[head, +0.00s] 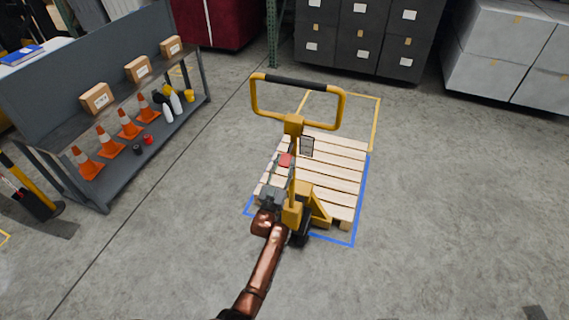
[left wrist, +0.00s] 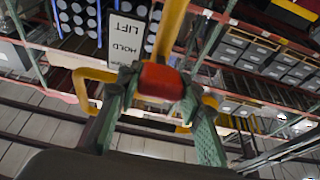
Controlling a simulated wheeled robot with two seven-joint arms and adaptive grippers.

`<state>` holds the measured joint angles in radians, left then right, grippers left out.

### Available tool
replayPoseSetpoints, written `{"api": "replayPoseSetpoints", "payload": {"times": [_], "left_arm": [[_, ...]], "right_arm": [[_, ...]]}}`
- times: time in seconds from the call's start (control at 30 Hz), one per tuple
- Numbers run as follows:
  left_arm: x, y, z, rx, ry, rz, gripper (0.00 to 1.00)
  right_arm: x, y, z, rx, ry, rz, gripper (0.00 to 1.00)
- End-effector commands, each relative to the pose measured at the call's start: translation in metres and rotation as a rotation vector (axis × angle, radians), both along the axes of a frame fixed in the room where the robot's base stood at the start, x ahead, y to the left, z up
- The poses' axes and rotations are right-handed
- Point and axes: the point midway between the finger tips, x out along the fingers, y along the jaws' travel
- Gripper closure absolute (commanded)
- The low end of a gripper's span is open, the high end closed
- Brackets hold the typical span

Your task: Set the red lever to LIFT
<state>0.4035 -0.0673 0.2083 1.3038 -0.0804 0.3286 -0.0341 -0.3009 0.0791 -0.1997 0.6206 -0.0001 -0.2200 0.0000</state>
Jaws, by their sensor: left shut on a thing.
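The yellow pallet jack (head: 292,200) stands at the near end of a wooden pallet, with its looped handle upright. The red lever (head: 285,159) is on the left of its column; it also shows as a red block in the left wrist view (left wrist: 160,80). A white label (left wrist: 127,35) with the words LIFT and HOLD is beside it, small in the head view (head: 307,146). My left gripper (head: 281,172) is shut on the red lever, with a finger on each side of it. Which word the lever points to cannot be told. My right gripper is not in view.
The pallet (head: 340,170) lies within blue and yellow floor lines. A grey shelf unit (head: 120,150) with cones, bottles and boxes stands at the left. Dark cabinets (head: 365,40) and grey crates (head: 510,55) stand at the back.

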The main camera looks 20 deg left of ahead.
Motion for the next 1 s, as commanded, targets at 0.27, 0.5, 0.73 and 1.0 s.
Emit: {"api": "replayPoseSetpoints", "payload": {"times": [0.27,0.5,0.73,1.0], "left_arm": [[0.0002,-0.0007,-0.0101,-0.003,0.021,-0.002,1.0],[-0.0002,-0.0005,-0.011,-0.004,0.022,-0.001,1.0],[-0.0004,-0.0002,-0.011,-0.004,0.022,-0.001,0.59],[-0.0008,0.0014,-0.0059,-0.002,0.012,0.002,0.48]], "right_arm": [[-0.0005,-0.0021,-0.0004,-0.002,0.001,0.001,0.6],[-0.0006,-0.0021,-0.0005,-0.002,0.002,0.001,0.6],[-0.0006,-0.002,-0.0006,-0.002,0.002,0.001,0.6],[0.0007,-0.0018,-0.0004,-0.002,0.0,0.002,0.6]]}}
